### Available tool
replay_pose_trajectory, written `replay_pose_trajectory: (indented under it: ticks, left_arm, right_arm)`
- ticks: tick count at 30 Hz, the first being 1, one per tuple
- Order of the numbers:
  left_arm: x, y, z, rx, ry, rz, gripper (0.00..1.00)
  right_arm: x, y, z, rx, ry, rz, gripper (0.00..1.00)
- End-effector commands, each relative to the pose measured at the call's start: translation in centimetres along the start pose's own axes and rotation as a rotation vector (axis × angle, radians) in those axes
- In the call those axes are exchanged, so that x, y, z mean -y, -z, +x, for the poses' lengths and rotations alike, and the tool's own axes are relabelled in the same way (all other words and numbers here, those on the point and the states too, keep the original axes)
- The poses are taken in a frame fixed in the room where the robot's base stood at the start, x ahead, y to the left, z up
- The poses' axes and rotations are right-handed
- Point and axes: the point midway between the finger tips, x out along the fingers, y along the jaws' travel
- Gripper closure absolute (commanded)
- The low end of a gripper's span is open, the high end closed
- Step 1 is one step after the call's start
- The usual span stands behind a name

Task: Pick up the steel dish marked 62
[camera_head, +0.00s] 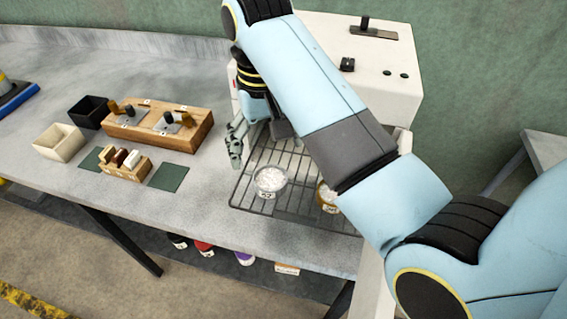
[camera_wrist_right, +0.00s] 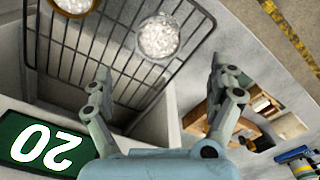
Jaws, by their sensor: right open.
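A steel dish (camera_head: 270,181) filled with pale grains stands on the wire rack (camera_head: 243,199); its front label is too small to read surely. In the right wrist view the steel dish (camera_wrist_right: 158,37) lies ahead of the fingers. A brass-coloured dish (camera_head: 326,194) with similar grains stands to its right, partly hidden by my right arm; it also shows in the wrist view (camera_wrist_right: 73,5). My right gripper (camera_head: 243,140) is open and empty, behind and left of the steel dish, apart from it. My left gripper is out of view.
The white appliance (camera_head: 393,75) stands behind the rack, and a green display reading 20 (camera_wrist_right: 42,143) shows in the wrist view. Left on the grey bench are a wooden block with levers (camera_head: 157,127), a small rack (camera_head: 124,164), a cream bin (camera_head: 59,143) and a black bin (camera_head: 89,112).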

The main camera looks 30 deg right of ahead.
Motion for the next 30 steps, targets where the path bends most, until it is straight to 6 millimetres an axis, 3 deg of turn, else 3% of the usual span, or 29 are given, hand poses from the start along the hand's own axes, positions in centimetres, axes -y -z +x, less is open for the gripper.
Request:
replay_pose_trajectory:
  ticks: [3, 7, 18, 26, 30]
  left_arm:
    - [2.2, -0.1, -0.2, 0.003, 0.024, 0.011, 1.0]
    - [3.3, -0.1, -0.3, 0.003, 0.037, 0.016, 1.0]
    - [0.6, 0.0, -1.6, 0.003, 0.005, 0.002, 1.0]
    - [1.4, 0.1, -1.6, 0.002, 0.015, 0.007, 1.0]
    - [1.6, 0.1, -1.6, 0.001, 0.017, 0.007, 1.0]
  right_arm:
    - [-0.1, -0.1, 1.9, 0.003, -0.001, 0.0, 0.09]
    - [-0.1, 0.0, 2.9, 0.001, -0.001, 0.001, 0.09]
    - [-0.3, -0.3, 7.7, 0.001, -0.001, 0.0, 0.09]
    - [-0.3, -0.3, 8.1, -0.001, 0.0, 0.0, 0.09]
    - [-0.3, -0.3, 8.1, 0.0, 0.0, 0.0, 0.26]
